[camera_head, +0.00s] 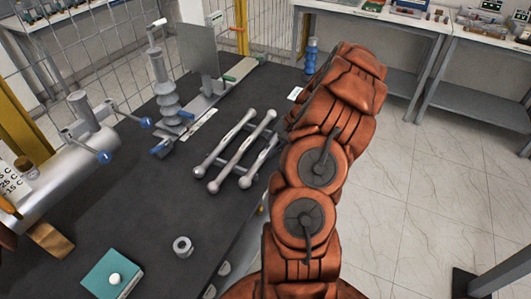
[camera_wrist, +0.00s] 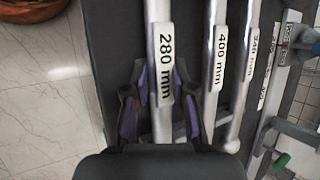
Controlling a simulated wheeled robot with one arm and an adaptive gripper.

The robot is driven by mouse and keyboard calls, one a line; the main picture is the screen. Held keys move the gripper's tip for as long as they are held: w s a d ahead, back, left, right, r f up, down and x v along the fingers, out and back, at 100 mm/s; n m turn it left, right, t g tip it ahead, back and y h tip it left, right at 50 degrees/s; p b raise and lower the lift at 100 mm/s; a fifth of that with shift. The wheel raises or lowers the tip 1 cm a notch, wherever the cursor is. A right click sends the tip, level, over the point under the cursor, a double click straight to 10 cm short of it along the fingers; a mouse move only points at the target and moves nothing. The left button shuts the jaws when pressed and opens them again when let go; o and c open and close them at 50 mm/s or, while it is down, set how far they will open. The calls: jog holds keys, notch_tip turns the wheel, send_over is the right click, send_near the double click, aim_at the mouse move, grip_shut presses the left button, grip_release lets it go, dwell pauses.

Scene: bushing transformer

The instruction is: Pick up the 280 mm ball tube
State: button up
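The 280 mm ball tube (camera_wrist: 160,40) is a silver tube with a white "280 mm" label, leftmost in the wrist view. In the head view it appears to be the rightmost tube (camera_head: 260,161) on the rack, nearest the table edge, its far end close to my arm. My gripper (camera_wrist: 159,102) is open, with one dark, purple-sided finger on each side of this tube near the label. The right finger looks very close to the tube; contact cannot be told. The tube's lower end is hidden behind the gripper body. My arm hides the gripper in the head view.
The 400 mm tube (camera_wrist: 215,65) lies just right of the right finger, with a third labelled tube (camera_wrist: 248,70) beyond. A grey insulator (camera_head: 167,85), a metal ring (camera_head: 182,246) and a teal box (camera_head: 112,274) stand on the dark table (camera_head: 135,215). Tiled floor lies right.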

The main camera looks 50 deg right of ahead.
grip_shut()
